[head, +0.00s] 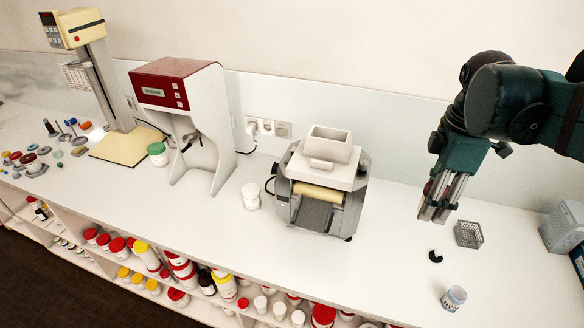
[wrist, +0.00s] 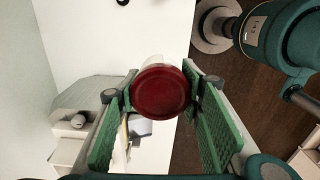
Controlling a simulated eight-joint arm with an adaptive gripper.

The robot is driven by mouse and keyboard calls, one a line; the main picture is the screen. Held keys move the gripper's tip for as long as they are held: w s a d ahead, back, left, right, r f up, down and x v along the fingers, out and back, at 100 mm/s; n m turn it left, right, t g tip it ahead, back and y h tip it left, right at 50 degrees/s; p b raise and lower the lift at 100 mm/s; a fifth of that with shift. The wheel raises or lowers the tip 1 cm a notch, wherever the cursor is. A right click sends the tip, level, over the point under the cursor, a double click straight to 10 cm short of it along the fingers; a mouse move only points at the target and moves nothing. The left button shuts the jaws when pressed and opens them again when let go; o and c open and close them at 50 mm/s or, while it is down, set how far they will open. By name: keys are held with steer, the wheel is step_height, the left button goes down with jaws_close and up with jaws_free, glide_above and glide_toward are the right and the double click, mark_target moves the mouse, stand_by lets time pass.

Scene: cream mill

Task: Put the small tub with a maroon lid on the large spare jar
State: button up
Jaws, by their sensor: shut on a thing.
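The small tub with a maroon lid (wrist: 160,92) is between the green finger pads of my gripper (wrist: 160,112) in the wrist view, its lid facing the camera. Another white jar (head: 251,197) stands left of the mill. I cannot tell which is the large spare jar.
The roller mill (head: 322,180) stands to the left, a grey box (head: 562,228) at the right edge. The counter between mill and ring is clear.

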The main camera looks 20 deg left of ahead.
step_height(320, 180, up, 2)
steer(key=shift+w+a, duration=0.1)
steer(key=shift+a, duration=0.05)
steer(key=w+a+r+p, duration=0.1)
steer(key=w+a, duration=0.4)
steer(key=a, duration=0.3)
steer(key=w+a+r+n, duration=0.1)
steer(key=w+a, duration=0.4)
steer(key=a, duration=0.3)
steer(key=w+a+r+p, duration=0.1)
steer(key=w+a, duration=0.4)
steer(key=a, duration=0.3)
steer(key=w+a+f, duration=0.1)
steer(key=a+f, duration=0.1)
steer(key=a, duration=1.5)
steer(key=w+a+f, duration=0.1)
steer(key=a, duration=1.5)
step_height(320, 180, down, 18)
steer(key=shift+d+f+n+p, duration=0.15)
steer(key=shift+f+n+p, duration=0.05)
steer(key=shift+n+p, duration=0.25)
steer(key=shift+s, duration=0.1)
steer(key=shift+f, duration=3.1)
